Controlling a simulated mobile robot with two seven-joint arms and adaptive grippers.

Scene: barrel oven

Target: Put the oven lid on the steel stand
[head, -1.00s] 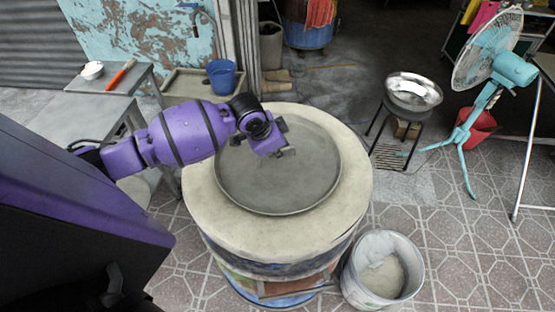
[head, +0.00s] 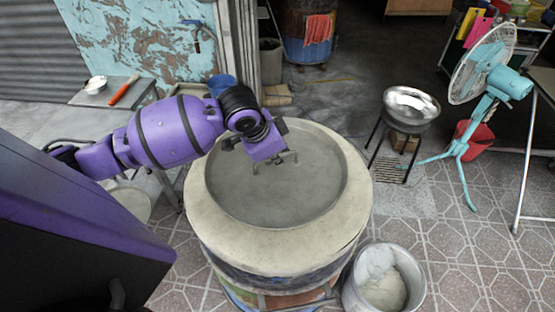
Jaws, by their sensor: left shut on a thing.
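The oven lid (head: 300,200) is a wide, round, grey metal disc over the pale top of the barrel oven (head: 355,205). My left gripper (head: 275,162) reaches in from the left above the middle of the lid and is shut on it, at its handle, which the gripper mostly hides. I cannot tell whether the lid rests on the oven or is slightly raised. A dark-legged metal stand (head: 376,138) at the right holds a shiny steel bowl (head: 411,105). My right gripper is not in view.
A bucket (head: 415,275) stands close to the oven's right side. A turquoise fan (head: 510,83) and a red bucket (head: 478,135) are farther right. A grey table (head: 65,128) with a white bowl (head: 95,84) and a red-handled tool (head: 124,90) is at left.

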